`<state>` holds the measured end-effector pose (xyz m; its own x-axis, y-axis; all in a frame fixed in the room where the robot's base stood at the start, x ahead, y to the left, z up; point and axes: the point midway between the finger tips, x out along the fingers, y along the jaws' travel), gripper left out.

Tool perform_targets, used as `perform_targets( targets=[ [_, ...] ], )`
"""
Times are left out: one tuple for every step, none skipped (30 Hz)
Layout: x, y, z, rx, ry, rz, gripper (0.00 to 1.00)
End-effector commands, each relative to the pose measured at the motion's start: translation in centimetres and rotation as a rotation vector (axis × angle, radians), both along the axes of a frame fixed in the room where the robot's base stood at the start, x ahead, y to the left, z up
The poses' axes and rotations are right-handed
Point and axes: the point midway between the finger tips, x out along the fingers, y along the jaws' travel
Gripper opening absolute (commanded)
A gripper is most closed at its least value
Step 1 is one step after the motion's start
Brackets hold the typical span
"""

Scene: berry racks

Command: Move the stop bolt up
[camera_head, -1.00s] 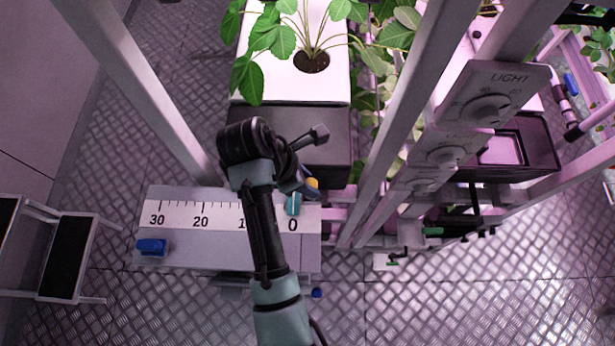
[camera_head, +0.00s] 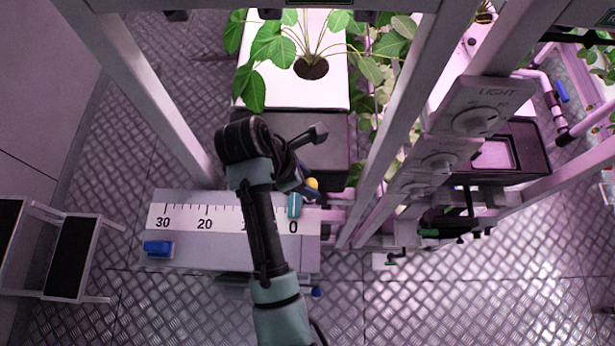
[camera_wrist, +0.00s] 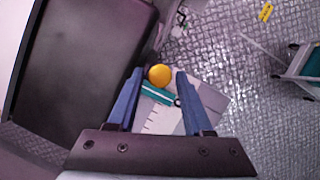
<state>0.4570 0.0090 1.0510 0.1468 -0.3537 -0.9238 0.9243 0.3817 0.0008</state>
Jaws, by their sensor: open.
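A yellow round knob (camera_head: 312,184) stands beside the teal marker (camera_head: 294,205) near the 0 of the white scale plate (camera_head: 224,219). It may be the head of the stop bolt; no bolt shaft shows. My gripper (camera_head: 303,187), with blue fingers, is just left of the knob in the head view and partly hidden by my wrist. In the wrist view my gripper (camera_wrist: 159,84) is open, its fingers on either side of the yellow knob (camera_wrist: 159,75), with gaps on both sides. The teal marker (camera_wrist: 156,94) shows just below the knob there.
A blue handle (camera_head: 158,248) sits at the scale's 30 end. A dark-sided planter (camera_head: 325,135) with a leafy plant stands right behind my gripper. A rack post (camera_head: 395,125) rises on the right and another (camera_head: 140,95) on the left. A step stool (camera_head: 70,255) stands far left.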

Motion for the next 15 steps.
perform_targets(
  targets=[
    [0.0,0.3,0.5,0.000,-0.003,0.002,0.51],
    [0.0,0.4,0.9,0.001,-0.004,0.003,0.51],
    [-0.2,0.7,1.6,0.001,-0.004,0.003,0.51],
    [-0.2,0.9,2.1,0.001,-0.006,0.004,0.51],
    [-0.3,1.2,2.7,0.002,-0.007,0.004,0.51],
    [-0.4,1.5,3.6,0.001,-0.008,0.004,0.51],
    [-0.6,1.7,4.3,0.001,-0.007,0.004,0.51],
    [-0.8,2.0,5.4,0.001,-0.006,0.004,0.51],
    [-0.9,2.3,6.7,0.001,-0.004,0.004,0.51],
    [-1.0,2.6,7.4,0.000,-0.004,0.004,0.51],
    [-1.2,2.8,8.0,0.000,-0.003,0.003,0.51],
    [-1.3,2.9,8.4,-0.001,-0.001,0.001,0.51],
    [-1.3,3.1,8.7,-0.001,-0.001,0.001,0.51],
    [-1.4,3.2,9.1,-0.001,-0.001,0.002,0.51],
    [-1.5,3.4,9.5,-0.001,0.000,0.003,0.51]
  ],
)
